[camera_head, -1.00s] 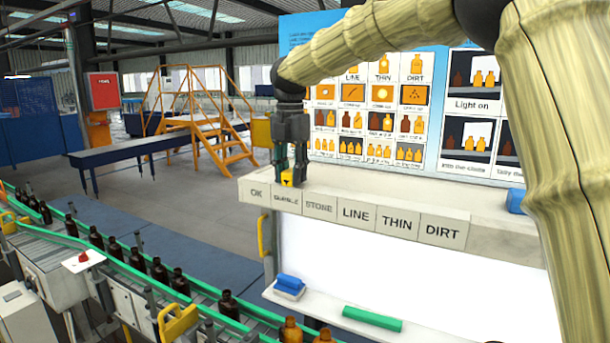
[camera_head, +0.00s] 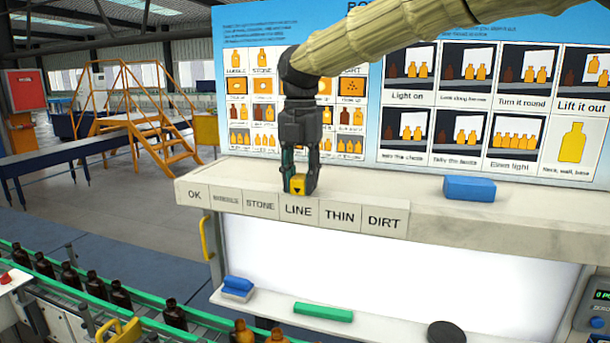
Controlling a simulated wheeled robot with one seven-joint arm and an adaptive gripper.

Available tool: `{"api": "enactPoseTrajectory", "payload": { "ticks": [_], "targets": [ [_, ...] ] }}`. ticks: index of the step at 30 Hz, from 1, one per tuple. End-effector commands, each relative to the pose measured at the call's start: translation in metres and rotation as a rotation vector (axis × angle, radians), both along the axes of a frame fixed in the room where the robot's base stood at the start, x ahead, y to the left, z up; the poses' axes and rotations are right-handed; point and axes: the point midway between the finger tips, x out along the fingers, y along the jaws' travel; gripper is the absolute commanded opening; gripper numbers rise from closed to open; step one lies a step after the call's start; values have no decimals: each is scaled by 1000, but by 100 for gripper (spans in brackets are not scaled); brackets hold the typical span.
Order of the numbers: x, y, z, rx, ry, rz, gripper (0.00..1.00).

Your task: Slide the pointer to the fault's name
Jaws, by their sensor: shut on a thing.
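A small yellow pointer (camera_head: 297,184) with a dark downward triangle sits on the front edge of the pale ledge, above the label LINE (camera_head: 299,211). My gripper (camera_head: 299,184) points down from above and is shut on the pointer, with a finger on each side. The label strip reads, left to right, OK (camera_head: 194,194), BUBBLE (camera_head: 226,199), STONE (camera_head: 260,205), LINE, THIN (camera_head: 340,217) and DIRT (camera_head: 383,221). A board (camera_head: 365,55) with bottle pictures stands behind the ledge; my arm covers part of it.
A blue block (camera_head: 469,188) lies on the ledge (camera_head: 425,205) to the right. Below, a lower shelf (camera_head: 395,330) bears a green bar (camera_head: 323,312), a blue-and-white block (camera_head: 237,288) and a dark disc (camera_head: 446,332). Brown bottles stand on a conveyor at lower left.

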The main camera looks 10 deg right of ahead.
Motion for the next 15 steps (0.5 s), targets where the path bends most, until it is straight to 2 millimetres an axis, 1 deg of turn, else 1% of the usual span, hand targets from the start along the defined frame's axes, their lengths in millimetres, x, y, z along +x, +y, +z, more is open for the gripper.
{"api": "enactPoseTrajectory", "payload": {
  "ticks": [1, 8, 9, 11, 12, 13, 15],
  "targets": [
    [-1, 0, -6, -3, 9, 3, 0],
    [-1, -1, -6, -3, 8, 2, 0],
    [-1, -1, -6, -3, 8, 2, 34],
    [-1, -1, -6, -3, 7, 1, 44],
    [-1, -1, -5, -3, 7, 1, 52],
    [-1, -1, -5, -3, 5, 1, 54],
    [-1, -1, -4, -2, 5, 0, 54]
  ]
}}
